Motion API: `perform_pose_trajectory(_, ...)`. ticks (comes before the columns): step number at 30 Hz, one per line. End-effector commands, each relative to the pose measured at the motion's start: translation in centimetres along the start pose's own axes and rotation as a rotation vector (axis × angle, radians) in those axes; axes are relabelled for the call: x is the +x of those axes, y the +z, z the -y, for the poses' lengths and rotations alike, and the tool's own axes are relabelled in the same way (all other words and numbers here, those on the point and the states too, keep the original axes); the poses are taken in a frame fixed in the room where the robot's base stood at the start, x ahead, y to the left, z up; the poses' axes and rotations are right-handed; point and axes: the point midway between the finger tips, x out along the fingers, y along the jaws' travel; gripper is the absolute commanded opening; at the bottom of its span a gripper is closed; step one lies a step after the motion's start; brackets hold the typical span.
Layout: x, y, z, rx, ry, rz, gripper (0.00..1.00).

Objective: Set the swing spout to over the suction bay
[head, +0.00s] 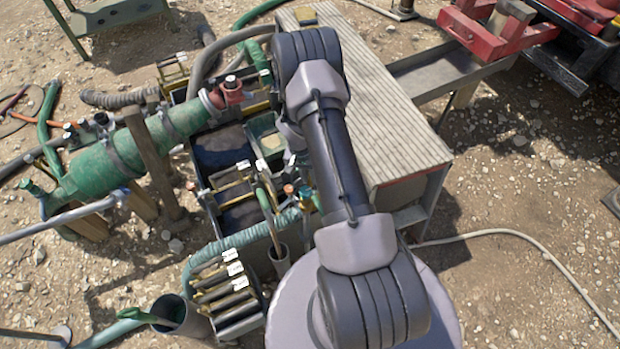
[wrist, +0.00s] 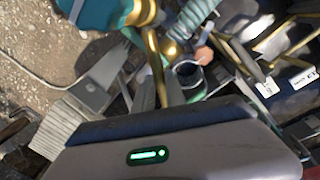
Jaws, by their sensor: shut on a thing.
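A brass pipe (wrist: 155,62), which looks like part of the swing spout, runs down to the housing from a teal and brass body (wrist: 100,12). In the head view my arm covers the gripper and most of the spout. The mud tank's dark bays (head: 218,150) lie left of my arm. I cannot tell which is the suction bay or where the spout's outlet points.
A green pump-like cylinder (head: 110,160) with a red fitting (head: 231,90) stands at the left. A ribbed teal hose (head: 240,238) crosses the tank's front. A ridged grey deck (head: 385,110) lies right of my arm. Gravel at the right is mostly open, with a pale hose (head: 500,233).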

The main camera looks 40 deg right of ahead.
Motion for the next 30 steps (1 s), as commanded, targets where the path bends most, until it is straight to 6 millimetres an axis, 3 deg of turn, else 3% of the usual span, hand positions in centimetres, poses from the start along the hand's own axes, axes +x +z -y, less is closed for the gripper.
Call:
perform_pose_trajectory(12, -0.1, 0.3, 1.4, -0.162, 0.000, -0.023, 0.00)
perform_pose_trajectory(28, -0.2, 0.4, 1.6, -0.181, 0.001, -0.025, 0.00)
perform_pose_trajectory(29, -0.2, 0.4, 1.6, -0.181, 0.001, -0.025, 0.18)
perform_pose_trajectory(30, -0.2, 0.4, 1.6, -0.181, 0.001, -0.025, 0.26)
